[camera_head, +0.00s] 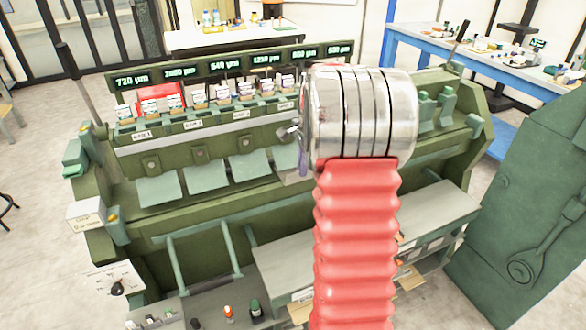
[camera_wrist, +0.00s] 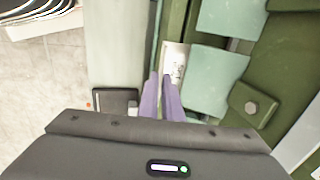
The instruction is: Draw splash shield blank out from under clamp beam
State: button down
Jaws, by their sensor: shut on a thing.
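My gripper (camera_wrist: 161,80) has two purple fingers that are close together, shut on the near end of a narrow white piece with dark print (camera_wrist: 174,58), which I take for the splash shield blank. The piece runs away from the fingertips beside a pale green plate (camera_wrist: 215,80). How far it reaches under the beam is hidden. In the head view the clamp beam (camera_head: 220,147) is a dark green bar with pale green plates hanging below it. My arm covers its right part, and only a purple sliver of my gripper (camera_head: 303,160) shows there.
A grey table ledge (camera_head: 290,262) runs along the machine's front. A row of labelled boxes (camera_head: 200,97) stands behind the beam under lit displays. A green cabinet (camera_head: 540,220) stands at the right. Bare floor (camera_head: 40,200) lies at the left.

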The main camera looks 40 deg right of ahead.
jog(key=shift+f, duration=0.15)
dwell(0.4)
jog(key=c, duration=1.9)
grip_release()
jog(key=shift+o, duration=0.2)
jog(key=shift+v, duration=2.5)
